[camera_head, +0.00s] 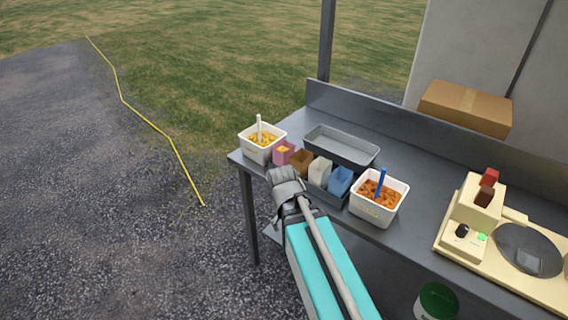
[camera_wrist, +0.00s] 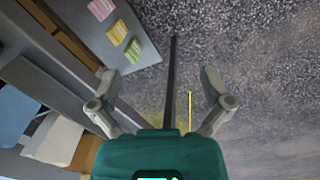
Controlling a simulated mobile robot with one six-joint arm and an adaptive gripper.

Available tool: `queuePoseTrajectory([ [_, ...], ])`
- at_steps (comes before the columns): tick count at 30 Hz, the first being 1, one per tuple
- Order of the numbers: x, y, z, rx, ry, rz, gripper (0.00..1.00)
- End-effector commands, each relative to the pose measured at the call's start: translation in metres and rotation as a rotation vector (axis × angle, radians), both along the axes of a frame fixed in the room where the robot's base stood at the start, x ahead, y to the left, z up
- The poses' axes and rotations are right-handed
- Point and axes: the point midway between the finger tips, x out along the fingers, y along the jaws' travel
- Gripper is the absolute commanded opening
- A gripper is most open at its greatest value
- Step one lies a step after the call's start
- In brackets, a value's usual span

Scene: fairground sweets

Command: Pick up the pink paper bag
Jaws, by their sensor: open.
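The pink paper bag (camera_head: 283,154) stands at the left end of a row of small bags near the front edge of the metal table, with something yellowish at its top. My gripper (camera_head: 284,178) is just in front of and below it in the head view, near the table edge. In the wrist view my gripper (camera_wrist: 160,84) has its fingers wide apart with nothing between them. There the pink bag is not clearly seen; the brown bag (camera_wrist: 84,154), white bag (camera_wrist: 55,141) and blue bag (camera_wrist: 14,114) show at lower left.
A white tub (camera_head: 251,151) with yellow contents stands left of the bag; another tub (camera_head: 365,209) holds orange contents. A grey tray (camera_head: 343,157) lies behind. A dark table leg (camera_wrist: 173,80) runs between my fingers' view. Small packets (camera_wrist: 117,32) lie on a grey surface.

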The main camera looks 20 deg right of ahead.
Motion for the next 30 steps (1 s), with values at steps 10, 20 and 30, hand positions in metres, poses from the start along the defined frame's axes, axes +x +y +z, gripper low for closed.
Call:
queuePoseTrajectory([
  [10, 0.069, -0.013, 0.012, -0.332, 0.001, 0.524, 1.00],
  [20, 0.137, -0.011, 0.040, -0.700, 0.132, 1.042, 1.00],
  [30, 0.202, 0.013, 0.081, -1.079, 0.412, 1.507, 1.00],
])
